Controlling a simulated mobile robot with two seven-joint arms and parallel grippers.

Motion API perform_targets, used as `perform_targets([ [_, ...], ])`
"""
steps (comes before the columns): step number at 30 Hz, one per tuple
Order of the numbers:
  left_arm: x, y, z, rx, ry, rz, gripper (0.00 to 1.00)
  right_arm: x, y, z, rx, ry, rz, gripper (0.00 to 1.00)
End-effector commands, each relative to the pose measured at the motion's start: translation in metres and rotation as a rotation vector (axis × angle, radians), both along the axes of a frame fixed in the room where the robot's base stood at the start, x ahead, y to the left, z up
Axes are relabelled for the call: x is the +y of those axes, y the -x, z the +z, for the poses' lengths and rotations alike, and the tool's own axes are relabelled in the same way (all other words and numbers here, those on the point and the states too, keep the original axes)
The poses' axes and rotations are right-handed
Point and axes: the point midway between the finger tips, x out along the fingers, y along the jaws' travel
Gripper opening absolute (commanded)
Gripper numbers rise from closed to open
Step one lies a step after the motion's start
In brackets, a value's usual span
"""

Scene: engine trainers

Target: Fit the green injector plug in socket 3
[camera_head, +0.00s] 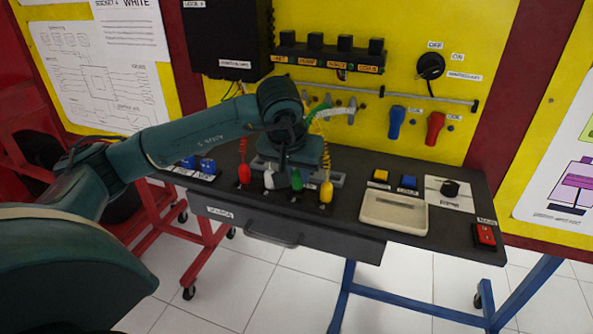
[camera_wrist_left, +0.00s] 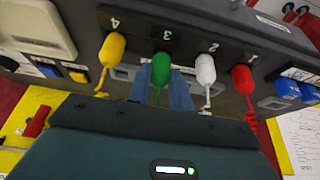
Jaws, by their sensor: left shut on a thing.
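The green injector plug (camera_head: 296,180) is at the front row of sockets on the bench. In the left wrist view the green plug (camera_wrist_left: 161,68) is in line with the label 3, between the fingers of my left gripper (camera_wrist_left: 162,92), which is shut on it. In the head view my left gripper (camera_head: 286,172) reaches down over the row and partly covers it. The mouth of socket 3 is hidden behind the plug, so I cannot tell how deep the plug sits. My right gripper is in neither view.
A white plug (camera_wrist_left: 205,68) at label 2 and a yellow plug (camera_wrist_left: 112,48) at label 4 stand close on either side. A red plug (camera_wrist_left: 243,78) is at label 1. A beige tray (camera_head: 394,226) and buttons lie to the right in the head view.

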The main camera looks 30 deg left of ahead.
Motion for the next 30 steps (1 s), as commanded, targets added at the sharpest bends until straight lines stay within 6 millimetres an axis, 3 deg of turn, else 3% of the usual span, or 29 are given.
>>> perform_targets([
  [29,0.000,0.000,-0.016,0.000,0.000,0.000,0.00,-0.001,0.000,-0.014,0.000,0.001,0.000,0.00],
  [30,0.000,0.000,-0.014,-0.001,0.000,0.000,0.24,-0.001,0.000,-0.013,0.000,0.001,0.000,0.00],
])
